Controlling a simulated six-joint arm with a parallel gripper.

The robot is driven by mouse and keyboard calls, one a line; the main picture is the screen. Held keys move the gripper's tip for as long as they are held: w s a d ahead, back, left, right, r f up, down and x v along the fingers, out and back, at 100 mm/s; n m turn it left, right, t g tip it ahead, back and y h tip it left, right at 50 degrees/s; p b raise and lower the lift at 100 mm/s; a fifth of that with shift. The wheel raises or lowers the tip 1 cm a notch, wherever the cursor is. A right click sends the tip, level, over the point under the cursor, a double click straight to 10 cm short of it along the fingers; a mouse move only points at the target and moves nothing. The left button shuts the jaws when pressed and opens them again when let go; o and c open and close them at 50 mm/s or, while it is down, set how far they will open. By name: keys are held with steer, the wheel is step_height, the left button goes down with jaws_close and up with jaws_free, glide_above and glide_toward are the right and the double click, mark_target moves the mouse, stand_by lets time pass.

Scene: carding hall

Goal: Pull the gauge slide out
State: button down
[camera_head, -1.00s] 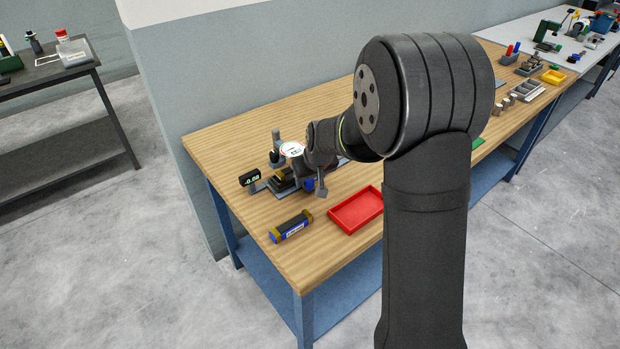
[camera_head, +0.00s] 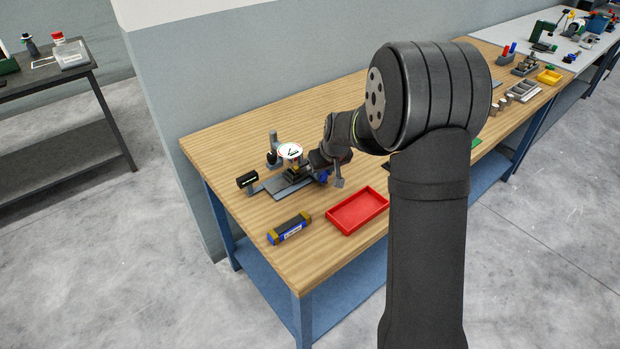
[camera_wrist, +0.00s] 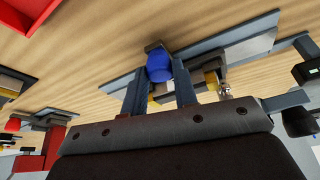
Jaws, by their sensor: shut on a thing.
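The gauge slide (camera_head: 294,173), a dark and yellow block with a blue knob (camera_head: 323,177), sits on a grey rail (camera_head: 277,184) on the wooden bench. A round white dial (camera_head: 290,151) stands above and behind it. My gripper (camera_head: 325,170) is at the slide's right end, partly hidden by my wrist. In the wrist view, my gripper's two fingers (camera_wrist: 160,82) are either side of the blue knob (camera_wrist: 159,68), shut on the slide. The grip itself is partly hidden. A black readout (camera_head: 246,180) is at the rail's left end; its digits are not legible in the head view.
A red tray (camera_head: 333,222) lies in front of the rail, to the right. A blue and yellow block (camera_head: 289,228) lies near the bench's front left edge. Bare bench (camera_head: 225,150) shows to the left. My arm hides part of the bench's right side.

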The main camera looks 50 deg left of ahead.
steer(key=w, duration=0.6)
steer(key=shift+w+r, duration=0.1)
steer(key=shift+w, duration=0.15)
steer(key=c, duration=1.1)
jaws_free()
steer(key=shift+w, duration=0.15)
steer(key=shift+c, duration=0.2)
steer(key=v, duration=1.7)
steer(key=shift+r, duration=0.15)
steer(key=x, duration=1.7)
steer(key=shift+s+f, duration=0.2)
steer(key=shift+f, duration=0.05)
